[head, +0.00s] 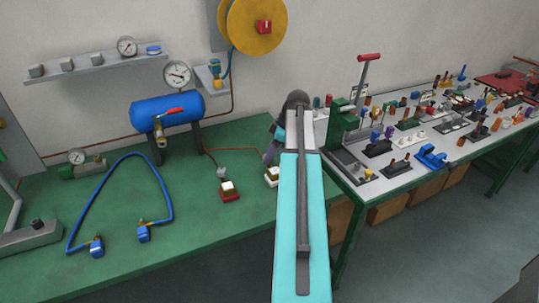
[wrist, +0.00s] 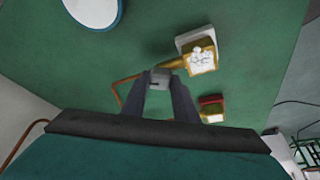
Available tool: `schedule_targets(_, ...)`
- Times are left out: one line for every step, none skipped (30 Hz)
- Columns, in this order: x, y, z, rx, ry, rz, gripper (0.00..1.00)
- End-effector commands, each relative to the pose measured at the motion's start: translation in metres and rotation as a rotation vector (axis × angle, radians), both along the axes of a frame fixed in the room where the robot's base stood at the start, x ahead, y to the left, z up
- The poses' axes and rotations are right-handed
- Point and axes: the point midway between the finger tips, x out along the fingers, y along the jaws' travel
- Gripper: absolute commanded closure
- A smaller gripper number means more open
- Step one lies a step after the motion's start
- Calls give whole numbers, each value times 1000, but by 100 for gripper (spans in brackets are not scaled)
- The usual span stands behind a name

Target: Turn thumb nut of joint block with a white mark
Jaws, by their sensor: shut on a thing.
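A brass joint block (wrist: 202,60) on a white base shows in the wrist view, with white on its top face. In the head view the white-based block (head: 272,177) is partly hidden by my arm. A brass stem runs from it to a small grey thumb nut (wrist: 160,76). My gripper (wrist: 160,85) is shut on this nut, one dark finger on each side. A second brass block (wrist: 211,110) with a red base stands apart; it also shows in the head view (head: 229,191). My arm hides most of the gripper in the head view.
A blue tank (head: 168,112) with a red lever stands at the back left of the green bench (head: 190,240). A blue hose (head: 112,170) lies on the left. A copper pipe runs near the blocks. A crowded second table (head: 400,190) stands at right.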

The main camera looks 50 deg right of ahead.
Motion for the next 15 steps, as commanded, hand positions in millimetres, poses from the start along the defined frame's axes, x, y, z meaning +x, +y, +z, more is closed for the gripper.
schedule_targets(-1, 2, -1, 1, 2, -17, 96)
schedule_targets(-2, 2, -1, 1, 2, -31, 96)
schedule_targets(-2, 2, -1, 0, 1, -49, 96)
schedule_targets(-2, 2, -1, 0, 2, -66, 96)
schedule_targets(-2, 2, -1, 0, 1, -83, 96)
schedule_targets(-2, 3, -1, 1, 2, -108, 96)
schedule_targets(-2, 3, -1, 0, 1, -127, 96)
schedule_targets(-2, 3, -1, 0, 1, -148, 96)
schedule_targets(-3, 3, -1, -1, 2, -178, 96)
schedule_targets(-3, 4, -1, -1, 2, -201, 96)
schedule_targets(-3, 4, -1, -1, 2, -224, 96)
schedule_targets(-3, 4, -1, -1, 1, -258, 96)
schedule_targets(-3, 4, -1, -1, 0, -283, 96)
schedule_targets(-3, 5, -1, 0, 1, -308, 96)
schedule_targets(-3, 5, -1, 0, 1, -343, 96)
